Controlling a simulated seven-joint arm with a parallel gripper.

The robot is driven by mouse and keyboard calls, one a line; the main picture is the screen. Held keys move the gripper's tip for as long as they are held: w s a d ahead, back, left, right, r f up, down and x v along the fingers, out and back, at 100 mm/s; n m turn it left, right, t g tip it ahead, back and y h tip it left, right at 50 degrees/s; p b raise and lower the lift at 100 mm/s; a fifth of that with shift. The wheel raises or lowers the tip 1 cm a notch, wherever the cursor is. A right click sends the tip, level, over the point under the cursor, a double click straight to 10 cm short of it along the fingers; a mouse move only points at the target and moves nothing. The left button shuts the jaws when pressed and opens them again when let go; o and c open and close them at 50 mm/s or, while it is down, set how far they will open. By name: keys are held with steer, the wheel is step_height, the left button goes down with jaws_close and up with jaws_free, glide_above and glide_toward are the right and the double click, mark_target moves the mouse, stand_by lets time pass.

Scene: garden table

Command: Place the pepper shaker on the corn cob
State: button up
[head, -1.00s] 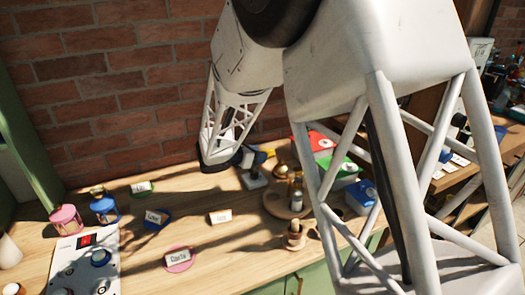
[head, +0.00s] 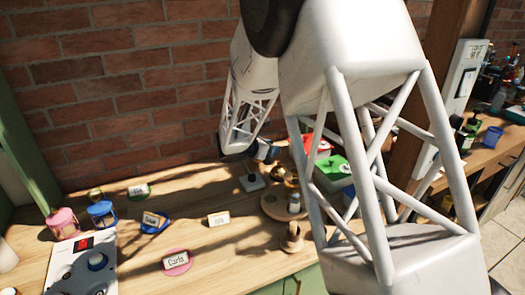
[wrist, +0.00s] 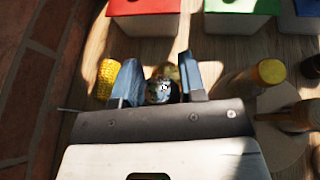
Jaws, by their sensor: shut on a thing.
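In the wrist view my gripper (wrist: 160,78) is shut on a small round-topped thing, which I take to be the pepper shaker (wrist: 158,91). Its shiny grey top shows between the two blue-grey fingers; its lower part is hidden. The yellow corn cob (wrist: 106,78) lies just left of the left finger, apart from the shaker in this view. How high the shaker is above the table is not clear. In the head view my gripper (head: 264,152) is small, at the back of the table near the wall, and what it holds cannot be made out.
A red box (wrist: 144,8), a green box (wrist: 241,24) and a blue box stand in a row beyond the gripper. The brick wall (wrist: 30,80) is close on the left.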

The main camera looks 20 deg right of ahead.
steer(key=w+d, duration=0.2)
steer(key=w, duration=0.5)
steer(key=w+d+f, duration=0.1)
steer(key=w+d, duration=0.1)
steer(key=w, duration=0.6)
steer(key=shift+d+f, duration=0.2)
steer(key=shift+d, duration=0.15)
steer(key=shift+w, duration=0.1)
steer(key=shift+f, duration=1.8)
steer(key=shift+f, duration=0.15)
steer(key=o, duration=1)
steer(key=shift+c, duration=0.2)
steer(key=v, duration=1.2)
